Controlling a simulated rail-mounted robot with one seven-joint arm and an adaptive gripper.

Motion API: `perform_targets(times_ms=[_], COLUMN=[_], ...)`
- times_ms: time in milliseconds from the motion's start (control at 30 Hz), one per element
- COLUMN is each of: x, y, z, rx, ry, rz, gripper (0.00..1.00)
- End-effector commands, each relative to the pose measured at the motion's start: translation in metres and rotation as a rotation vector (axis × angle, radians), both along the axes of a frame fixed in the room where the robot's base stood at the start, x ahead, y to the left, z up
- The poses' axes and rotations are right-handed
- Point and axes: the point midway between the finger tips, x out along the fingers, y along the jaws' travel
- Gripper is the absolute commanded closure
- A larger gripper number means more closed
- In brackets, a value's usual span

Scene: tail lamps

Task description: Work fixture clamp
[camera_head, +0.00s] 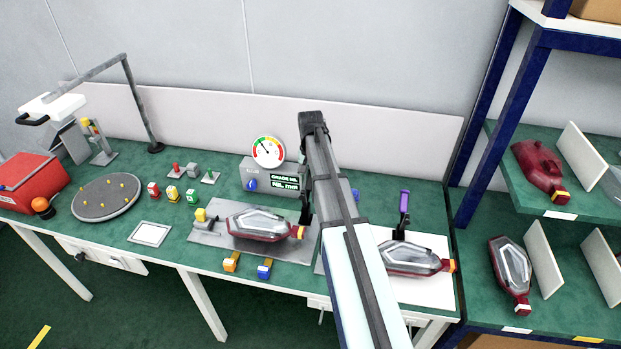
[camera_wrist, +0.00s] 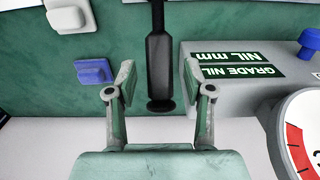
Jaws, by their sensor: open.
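The left fixture is a grey plate (camera_head: 210,238) with a red-and-clear tail lamp (camera_head: 262,224) lying on it and a yellow-topped block at its left end. A black clamp handle (camera_wrist: 159,62) with a flared end shows in the wrist view. My gripper (camera_wrist: 159,85) is open, with one finger on each side of the handle in the picture; I cannot tell if either touches it. In the head view my gripper (camera_head: 304,190) is mostly hidden by my arm. A second fixture at the right has a purple-handled clamp (camera_head: 403,203) and another tail lamp (camera_head: 415,258).
A grey gauge box (camera_head: 258,172) with a round dial (camera_head: 268,151) and a "GRADE NIL mm" label stands close behind the left fixture. A blue block (camera_wrist: 94,71) lies nearby. A round turntable (camera_head: 105,197) is at the left; shelves (camera_head: 560,215) with lamps are at the right.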

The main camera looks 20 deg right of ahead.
Motion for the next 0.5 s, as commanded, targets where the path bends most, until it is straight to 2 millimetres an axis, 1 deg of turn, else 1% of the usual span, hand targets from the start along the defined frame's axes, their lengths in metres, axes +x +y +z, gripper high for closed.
perform_targets(times_ms=[200,467,500], x=[-0.0001,0.0000,0.0000], y=[0.0001,0.0000,0.0000], z=[-0.0115,-0.0125,-0.0124], rx=[-0.001,-0.001,-0.001], ry=[-0.001,-0.001,-0.001], rz=[0.000,0.000,0.000], gripper=[0.48,0.48,0.55])
